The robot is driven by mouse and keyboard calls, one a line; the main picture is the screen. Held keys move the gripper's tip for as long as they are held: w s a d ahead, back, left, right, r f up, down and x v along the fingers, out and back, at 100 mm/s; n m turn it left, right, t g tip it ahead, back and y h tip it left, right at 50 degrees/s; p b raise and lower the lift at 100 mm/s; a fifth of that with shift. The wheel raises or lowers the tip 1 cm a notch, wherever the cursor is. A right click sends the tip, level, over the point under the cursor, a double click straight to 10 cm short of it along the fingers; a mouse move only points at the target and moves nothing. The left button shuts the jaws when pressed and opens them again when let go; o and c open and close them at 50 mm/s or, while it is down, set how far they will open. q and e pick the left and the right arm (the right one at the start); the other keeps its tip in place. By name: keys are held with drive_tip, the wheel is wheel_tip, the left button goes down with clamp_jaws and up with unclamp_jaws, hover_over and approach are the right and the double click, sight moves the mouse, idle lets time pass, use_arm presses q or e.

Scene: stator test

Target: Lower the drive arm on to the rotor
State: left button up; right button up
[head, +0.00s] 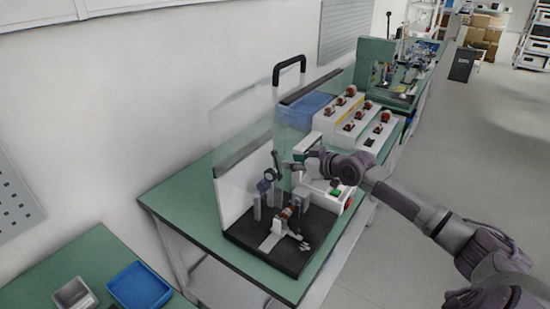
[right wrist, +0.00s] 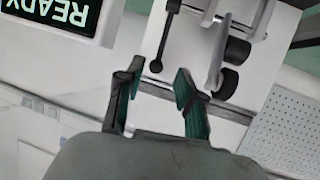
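The test rig has a black base (head: 262,241) under a raised clear cover. The rotor, a small copper-coloured part (head: 286,212), appears to sit in the fixture on the base. The drive arm (head: 268,181) appears as a dark raised part above it. Contact cannot be told. My left gripper is out of view.
A READY display (right wrist: 62,14) is lit near the fingers. The clear cover (head: 240,125) with a black handle stands close to my right gripper. A white control box (head: 345,122) with several red buttons stands behind. A blue tray (head: 139,286) lies on the near table.

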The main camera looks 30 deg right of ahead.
drive_tip(key=x, duration=0.7)
drive_tip(key=shift+w+p, duration=0.35)
drive_tip(key=shift+w, duration=0.05)
drive_tip(key=shift+w+a+f, duration=0.15)
drive_tip(key=shift+w+f, duration=0.15)
drive_tip(key=shift+w, duration=0.1)
clamp_jaws()
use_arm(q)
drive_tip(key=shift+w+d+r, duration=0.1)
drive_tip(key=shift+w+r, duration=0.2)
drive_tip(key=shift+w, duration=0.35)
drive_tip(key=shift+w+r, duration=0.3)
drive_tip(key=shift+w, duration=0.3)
use_arm(e)
drive_tip(key=shift+r, duration=0.1)
